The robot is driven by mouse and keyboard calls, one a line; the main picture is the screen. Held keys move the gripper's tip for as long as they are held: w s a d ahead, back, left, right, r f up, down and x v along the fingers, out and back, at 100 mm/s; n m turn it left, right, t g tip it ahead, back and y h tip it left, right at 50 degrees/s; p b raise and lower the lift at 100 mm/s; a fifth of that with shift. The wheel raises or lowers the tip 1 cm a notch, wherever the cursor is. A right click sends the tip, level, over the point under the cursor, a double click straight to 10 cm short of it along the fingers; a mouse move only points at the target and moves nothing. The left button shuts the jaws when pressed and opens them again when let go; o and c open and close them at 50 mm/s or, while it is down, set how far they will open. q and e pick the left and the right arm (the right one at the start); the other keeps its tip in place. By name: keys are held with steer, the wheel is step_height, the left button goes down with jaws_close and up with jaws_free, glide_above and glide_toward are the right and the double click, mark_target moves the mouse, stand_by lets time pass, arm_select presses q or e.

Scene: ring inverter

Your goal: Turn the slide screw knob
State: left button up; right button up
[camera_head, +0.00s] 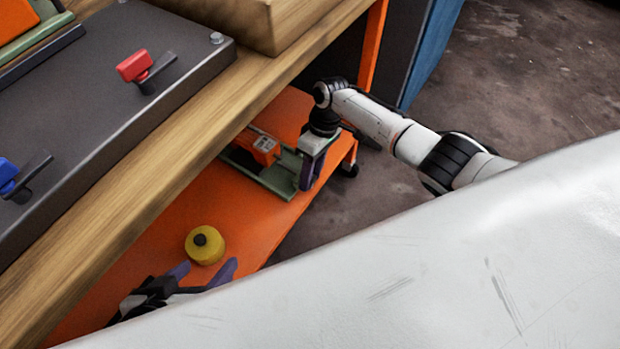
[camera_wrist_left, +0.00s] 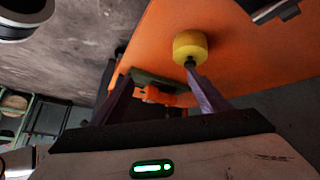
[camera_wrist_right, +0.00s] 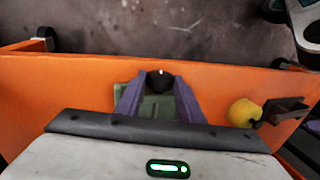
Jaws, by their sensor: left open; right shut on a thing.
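The slide screw device is a green base (camera_head: 281,176) with an orange block (camera_head: 262,149), standing on the orange shelf. My right gripper (camera_head: 311,166) is at its near right end, pointing down. In the right wrist view the black knob (camera_wrist_right: 160,79) sits between the purple fingertips, and my right gripper is shut on it. The head view hides the knob behind the gripper. My left gripper (camera_head: 205,272) is open and empty at the shelf's near side, close to a yellow cylinder (camera_head: 204,245). The left wrist view shows the cylinder (camera_wrist_left: 190,46) just beyond one fingertip.
The orange shelf (camera_head: 150,255) lies below a wooden bench edge (camera_head: 130,170). A dark plate (camera_head: 90,125) with red (camera_head: 135,66) and blue (camera_head: 8,172) handles is on the bench. A white surface (camera_head: 400,270) fills the lower right. Floor shows beyond the shelf.

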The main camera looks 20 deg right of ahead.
steer(key=shift+f+y+b, duration=0.3)
steer(key=shift+f+b, duration=0.1)
steer(key=shift+b, duration=0.1)
steer(key=shift+d+g+y+b, duration=0.1)
steer(key=shift+g+y+b, duration=0.4)
steer(key=shift+b, duration=0.45)
arm_select(q)
steer(key=shift+w+d+r+t+h+b, duration=0.15)
steer(key=shift+d+r+t+h+b, duration=0.15)
steer(key=shift+d+r, duration=0.2)
steer(key=shift+w+d+r+t+h+b, duration=0.2)
steer(key=shift+d+r+h, duration=0.15)
steer(key=shift+d+r, duration=0.15)
steer(key=shift+w+d+r+t+h+b, duration=0.2)
steer(key=shift+d+r+h, duration=0.15)
steer(key=shift+d+r, duration=0.15)
arm_select(e)
steer(key=shift+d+r+y, duration=0.1)
steer(key=shift+r+y, duration=0.15)
steer(key=shift+y, duration=0.05)
steer(key=o, duration=1.1)
steer(key=shift+c, duration=0.2)
steer(key=shift+w, duration=0.1)
